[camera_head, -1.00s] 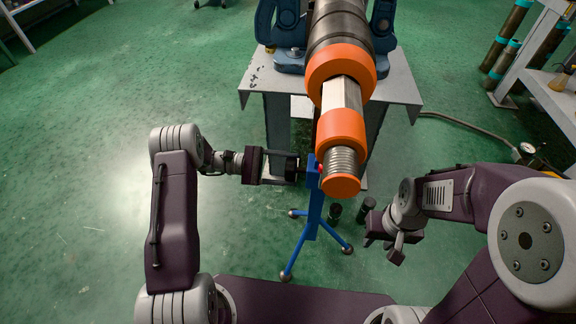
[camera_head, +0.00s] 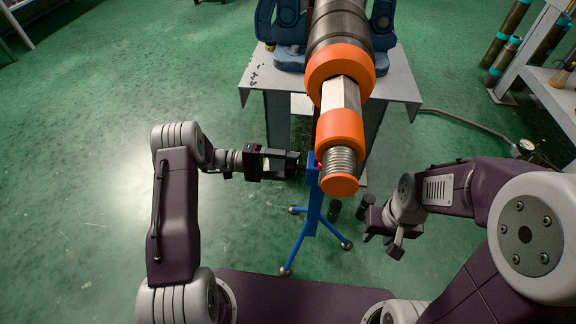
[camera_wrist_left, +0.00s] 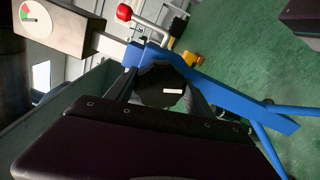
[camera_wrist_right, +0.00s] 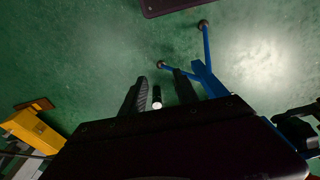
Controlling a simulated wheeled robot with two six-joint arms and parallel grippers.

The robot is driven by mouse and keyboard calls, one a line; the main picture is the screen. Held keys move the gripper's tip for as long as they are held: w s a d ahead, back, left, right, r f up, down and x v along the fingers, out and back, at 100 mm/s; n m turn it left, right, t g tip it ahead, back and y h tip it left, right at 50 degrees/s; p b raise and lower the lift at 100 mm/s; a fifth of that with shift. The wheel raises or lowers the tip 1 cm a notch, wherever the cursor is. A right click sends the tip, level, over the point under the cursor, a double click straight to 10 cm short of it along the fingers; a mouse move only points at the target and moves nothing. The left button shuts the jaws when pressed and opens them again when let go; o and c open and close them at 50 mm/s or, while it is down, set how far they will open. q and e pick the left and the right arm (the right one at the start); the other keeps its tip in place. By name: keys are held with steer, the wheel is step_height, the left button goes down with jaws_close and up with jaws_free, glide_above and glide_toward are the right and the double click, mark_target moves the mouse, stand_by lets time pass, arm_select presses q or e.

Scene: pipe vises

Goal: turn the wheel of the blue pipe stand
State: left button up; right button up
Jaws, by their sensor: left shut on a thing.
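The blue pipe stand (camera_head: 312,210) stands on three splayed legs under the near end of the pipe (camera_head: 338,100). It also shows in the left wrist view (camera_wrist_left: 220,95), tilted, and in the right wrist view (camera_wrist_right: 208,80). My left gripper (camera_head: 297,165) is at the stand's upper left side. In the left wrist view a dark round part (camera_wrist_left: 158,85), apparently the stand's wheel, sits between its fingers, which are shut on it. My right gripper (camera_head: 390,243) is open and empty, right of the stand.
The pipe has orange collars (camera_head: 340,66) and rests above a grey table (camera_head: 400,88) with blue vise parts (camera_head: 290,30). A shelf (camera_head: 550,60) is at right. Floor at left is clear.

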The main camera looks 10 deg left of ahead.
stand_by(0.3)
arm_select(q)
steer(key=o, duration=1.4)
steer(key=shift+c, duration=0.2)
steer(key=a+p, duration=0.2)
steer(key=a, duration=0.7)
steer(key=shift+p, duration=0.35)
steer(key=shift+a, duration=0.1)
